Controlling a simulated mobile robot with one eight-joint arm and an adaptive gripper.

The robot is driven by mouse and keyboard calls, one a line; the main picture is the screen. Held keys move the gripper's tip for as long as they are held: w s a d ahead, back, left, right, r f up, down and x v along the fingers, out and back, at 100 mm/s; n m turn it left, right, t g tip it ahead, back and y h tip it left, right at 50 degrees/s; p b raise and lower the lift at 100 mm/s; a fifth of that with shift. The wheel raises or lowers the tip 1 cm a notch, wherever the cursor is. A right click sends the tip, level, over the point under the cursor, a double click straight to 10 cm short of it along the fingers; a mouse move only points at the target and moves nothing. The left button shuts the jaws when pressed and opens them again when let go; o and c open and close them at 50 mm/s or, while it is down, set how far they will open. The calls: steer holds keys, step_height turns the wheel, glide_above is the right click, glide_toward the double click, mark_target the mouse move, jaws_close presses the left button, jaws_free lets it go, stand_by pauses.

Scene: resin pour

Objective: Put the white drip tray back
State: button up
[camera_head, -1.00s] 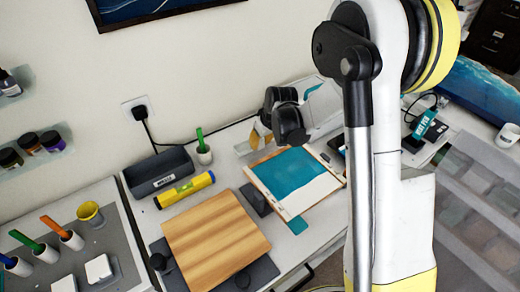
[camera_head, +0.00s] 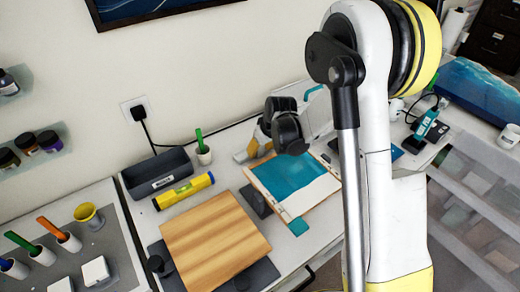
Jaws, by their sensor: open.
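A flat panel (camera_head: 320,192), half teal and half white with pale wooden edges, lies on the white bench at centre. It may be the white drip tray, but I cannot tell for sure. A small teal patch (camera_head: 298,227) shows at its front corner. My gripper (camera_head: 252,147) is above the bench at the panel's far left corner. It is open, with nothing visible in it. My dark wrist hides part of the bench behind the panel, and my white arm hides what lies to the right.
A wooden board (camera_head: 215,240) rests on dark supports left of the panel. A teal tool (camera_head: 425,122) and a white mug (camera_head: 509,136) stand at the right.

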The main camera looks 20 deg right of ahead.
steer(key=s+r+m+t+p, duration=0.1)
steer(key=s+r, duration=0.6)
steer(key=r, duration=0.4)
steer(key=s+r+m+p, duration=0.1)
steer(key=s+r+p, duration=0.1)
steer(key=s+r, duration=0.65)
steer(key=s+r+m+t+h, duration=0.1)
steer(key=s+r, duration=0.3)
steer(key=s, duration=0.8)
steer(key=shift+a+r+m+t, duration=0.2)
steer(key=shift+a+m+t, duration=0.15)
steer(key=shift+t, duration=0.15)
steer(key=shift+s, duration=0.1)
step_height(320, 180, down, 7)
steer(key=b, duration=0.6)
steer(key=shift+r+b, duration=0.2)
steer(key=shift+b, duration=0.2)
